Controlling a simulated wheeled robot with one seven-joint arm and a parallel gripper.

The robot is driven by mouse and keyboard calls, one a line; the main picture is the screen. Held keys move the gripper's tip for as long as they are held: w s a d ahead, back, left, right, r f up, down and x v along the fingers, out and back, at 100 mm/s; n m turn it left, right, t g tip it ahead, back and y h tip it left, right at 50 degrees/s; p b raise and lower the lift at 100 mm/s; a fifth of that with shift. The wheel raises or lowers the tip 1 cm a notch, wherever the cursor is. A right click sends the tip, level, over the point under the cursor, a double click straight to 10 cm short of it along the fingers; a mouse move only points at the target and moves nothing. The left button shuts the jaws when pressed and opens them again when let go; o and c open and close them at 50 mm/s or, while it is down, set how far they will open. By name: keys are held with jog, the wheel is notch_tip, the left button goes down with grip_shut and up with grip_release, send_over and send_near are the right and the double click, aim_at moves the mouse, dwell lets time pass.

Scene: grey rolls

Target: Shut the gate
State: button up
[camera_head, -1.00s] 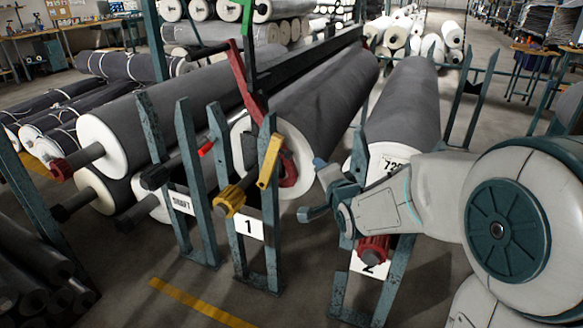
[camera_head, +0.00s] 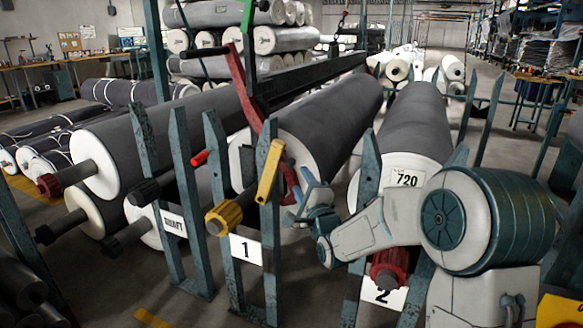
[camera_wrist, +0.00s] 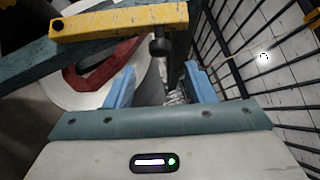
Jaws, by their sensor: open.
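The yellow gate (camera_head: 269,171) is a short flat bar at the top of the post at stand 1. It stands steeply tilted, its upper end raised beside the grey roll. In the wrist view the gate (camera_wrist: 120,22) crosses the top, with a dark knob (camera_wrist: 160,46) hanging from its right part. My gripper (camera_head: 303,199) is just right of the gate in the head view. In the wrist view its blue fingers (camera_wrist: 162,80) are apart with nothing held, and the knob is ahead of the gap between them. I cannot tell whether anything touches.
The grey roll (camera_head: 325,115) lies behind the gate, with a yellow shaft end (camera_head: 225,217) in front. A red lever (camera_head: 243,85) rises at left. Stand 2 holds another roll (camera_head: 415,125) with a red shaft end (camera_head: 389,265). Dark posts surround my arm closely.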

aim_at(282, 155)
jog(key=b+x, duration=0.1)
jog(key=x, duration=0.8)
grip_shut()
jog(key=shift+w+a+r+p, duration=0.1)
jog(key=shift+a+r+p, duration=0.15)
jog(key=shift+r+p, duration=0.05)
jog(key=a+n+p, duration=0.1)
jog(key=a+r+g+p, duration=0.1)
jog(key=p, duration=0.1)
jog(key=shift+w+r+n+g, duration=0.25)
jog(key=shift+w+n+g, duration=0.05)
jog(key=shift+w+n, duration=0.1)
jog(key=shift+w+a+n+g+h+p, duration=0.2)
jog(key=shift+a+n+g+h+p, duration=0.15)
jog(key=shift+a, duration=0.25)
